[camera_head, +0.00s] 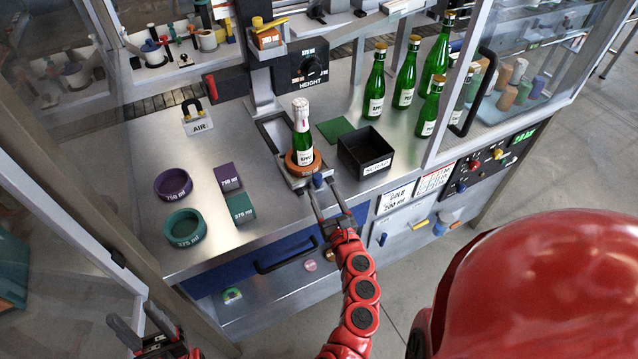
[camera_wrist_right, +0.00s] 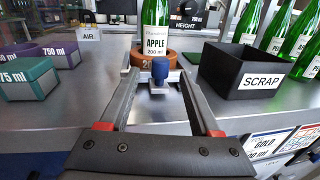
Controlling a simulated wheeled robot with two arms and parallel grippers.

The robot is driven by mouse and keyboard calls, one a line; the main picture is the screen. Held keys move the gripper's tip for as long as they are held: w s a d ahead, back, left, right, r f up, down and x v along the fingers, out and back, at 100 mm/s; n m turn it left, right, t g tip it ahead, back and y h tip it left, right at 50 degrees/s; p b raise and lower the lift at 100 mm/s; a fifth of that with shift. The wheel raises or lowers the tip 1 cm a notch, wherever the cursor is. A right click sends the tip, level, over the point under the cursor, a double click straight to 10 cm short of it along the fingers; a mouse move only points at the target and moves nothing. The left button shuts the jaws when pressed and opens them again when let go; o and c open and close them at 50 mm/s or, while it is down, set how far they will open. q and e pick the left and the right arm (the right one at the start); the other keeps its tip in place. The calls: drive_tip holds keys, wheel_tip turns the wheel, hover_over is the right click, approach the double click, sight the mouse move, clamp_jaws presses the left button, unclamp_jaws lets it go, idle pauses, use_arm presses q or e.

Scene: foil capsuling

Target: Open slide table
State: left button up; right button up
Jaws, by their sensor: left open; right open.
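The slide table (camera_head: 297,180) is a metal plate on rails at the middle of the worktop. It carries an orange-brown ring (camera_head: 303,164), in which a green bottle with a pale foil top (camera_head: 303,135) stands upright. A blue knob (camera_head: 317,180) sits at the slide's front end. My right gripper (camera_head: 322,186) is open at the knob. In the right wrist view the knob (camera_wrist_right: 159,69) shows between its fingertips, with a gap visible on each side; contact cannot be told. My left gripper (camera_head: 131,312) is open and empty at the lower left, off the worktop.
A black SCRAP bin (camera_head: 364,154) stands right of the slide, with several green bottles (camera_head: 405,75) behind it. Purple (camera_head: 173,185) and teal (camera_head: 185,228) rings and two blocks lie at left. The column with the height dial (camera_head: 310,66) stands behind the slide.

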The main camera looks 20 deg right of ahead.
drive_tip(key=s+a+b, duration=0.1)
drive_tip(key=s+b, duration=0.1)
drive_tip(key=s, duration=0.8)
drive_tip(key=shift+s+a+b, duration=0.15)
drive_tip(key=shift+s+b, duration=0.05)
drive_tip(key=shift+b, duration=0.1)
